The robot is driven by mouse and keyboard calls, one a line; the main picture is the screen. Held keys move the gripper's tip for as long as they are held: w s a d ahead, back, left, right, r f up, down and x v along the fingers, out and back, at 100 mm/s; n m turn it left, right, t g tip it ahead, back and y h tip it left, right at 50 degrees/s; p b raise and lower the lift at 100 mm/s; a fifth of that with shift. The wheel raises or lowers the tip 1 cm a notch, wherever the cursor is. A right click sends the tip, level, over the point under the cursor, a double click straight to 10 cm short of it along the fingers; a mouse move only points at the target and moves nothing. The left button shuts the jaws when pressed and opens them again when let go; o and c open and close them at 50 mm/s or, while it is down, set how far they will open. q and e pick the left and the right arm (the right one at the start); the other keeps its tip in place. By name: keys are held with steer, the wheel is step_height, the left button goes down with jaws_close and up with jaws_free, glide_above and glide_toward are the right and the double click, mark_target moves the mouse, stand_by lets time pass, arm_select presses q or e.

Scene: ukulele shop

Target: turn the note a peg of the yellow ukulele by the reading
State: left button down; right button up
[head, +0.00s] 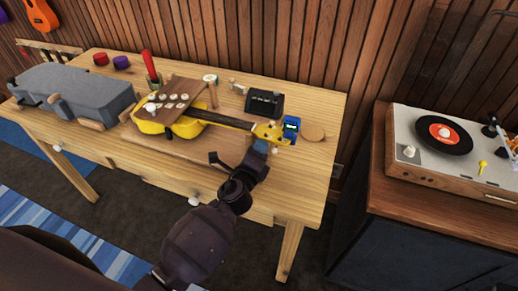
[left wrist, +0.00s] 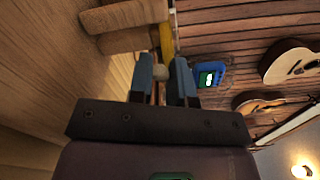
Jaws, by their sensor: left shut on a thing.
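The yellow ukulele (head: 172,125) lies on the workbench, its neck pointing right and its yellow headstock (head: 265,132) near the bench's right end. A blue clip-on tuner (head: 291,126) with a lit green screen sits at the headstock's end. It also shows in the left wrist view (left wrist: 209,77); its reading is too small to make out. My left gripper (head: 262,146) is at the near side of the headstock. In the left wrist view, its blue-grey fingers (left wrist: 162,82) are shut on a small pale peg knob (left wrist: 160,72). My right gripper is out of view.
The wooden workbench (head: 310,190) also holds a grey instrument case (head: 75,85), a brown board with several pale pieces (head: 178,93), a black box (head: 264,102) and a round wooden disc (head: 313,133). A record player (head: 450,150) stands on a cabinet at the right.

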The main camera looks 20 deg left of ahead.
arm_select(q)
steer(key=c, duration=1.3)
jaws_free()
steer(key=s, duration=1)
steer(key=shift+s+a+b, duration=0.2)
steer(key=shift+s+b, duration=0.15)
steer(key=shift+s, duration=0.05)
